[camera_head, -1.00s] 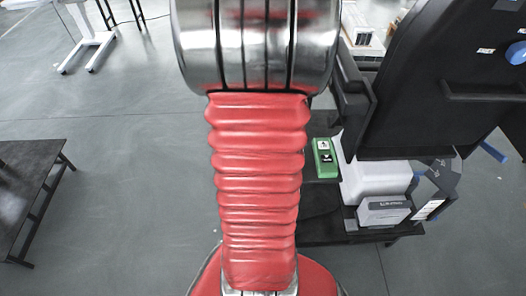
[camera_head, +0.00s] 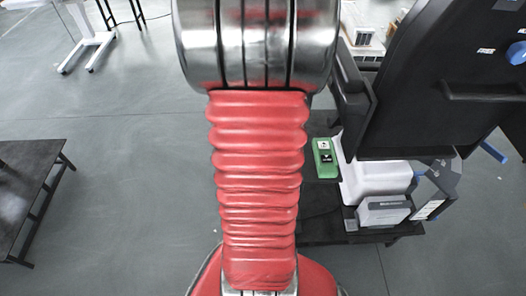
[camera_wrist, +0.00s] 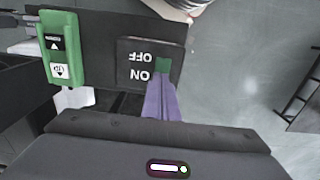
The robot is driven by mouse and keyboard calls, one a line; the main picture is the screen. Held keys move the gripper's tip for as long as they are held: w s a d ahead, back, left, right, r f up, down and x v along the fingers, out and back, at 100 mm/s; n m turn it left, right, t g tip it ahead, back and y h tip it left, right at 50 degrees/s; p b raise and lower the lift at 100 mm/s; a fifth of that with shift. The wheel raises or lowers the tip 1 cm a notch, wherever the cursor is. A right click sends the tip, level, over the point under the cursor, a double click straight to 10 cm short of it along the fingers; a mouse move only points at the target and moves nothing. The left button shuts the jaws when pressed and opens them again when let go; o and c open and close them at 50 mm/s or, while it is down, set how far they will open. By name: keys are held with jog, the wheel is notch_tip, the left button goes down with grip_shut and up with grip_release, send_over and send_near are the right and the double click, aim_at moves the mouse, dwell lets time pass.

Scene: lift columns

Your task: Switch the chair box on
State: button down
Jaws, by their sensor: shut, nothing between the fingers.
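A dark plate (camera_wrist: 125,62) marked ON and OFF, upside down in the wrist view, has a small green patch (camera_wrist: 163,65) beside the words. I take it to be the chair box's switch. My gripper (camera_wrist: 161,80) shows as narrow purple fingers, shut and empty, with the tips at the lower edge of the green patch. I cannot tell whether they touch it. A green box (camera_wrist: 62,60) with black and white labels is left of the plate; it also shows in the head view (camera_head: 324,158). My arm hides the plate and gripper in the head view.
A large black chair-like body (camera_head: 430,85) stands at the right, above a white housing (camera_head: 370,183) and a grey box (camera_head: 384,211) on a low black platform (camera_head: 325,228). A dark table (camera_head: 25,190) is at the left. Open grey floor lies between.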

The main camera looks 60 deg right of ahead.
jog(key=shift+f, duration=0.45)
dwell(0.5)
notch_tip(320, 180, up, 7)
dwell(1.1)
jog(key=shift+w, duration=0.15)
dwell(0.5)
jog(key=w+a+r+n+t+h, duration=0.1)
jog(key=w+a+r+n, duration=0.25)
jog(key=w+a, duration=0.4)
jog(key=w+a+r+n+t, duration=0.1)
jog(key=w+a+r+n, duration=0.3)
jog(key=a, duration=0.6)
jog(key=a+r+n+t, duration=0.1)
jog(key=a+r+n, duration=0.1)
jog(key=a, duration=0.8)
jog(key=a+r+n+t+y, duration=0.1)
jog(key=a+r+n+t, duration=0.1)
jog(key=a, duration=0.7)
jog(key=shift+s+a+n+t, duration=0.15)
jog(key=shift+a+n+t, duration=0.2)
jog(key=shift+n, duration=0.2)
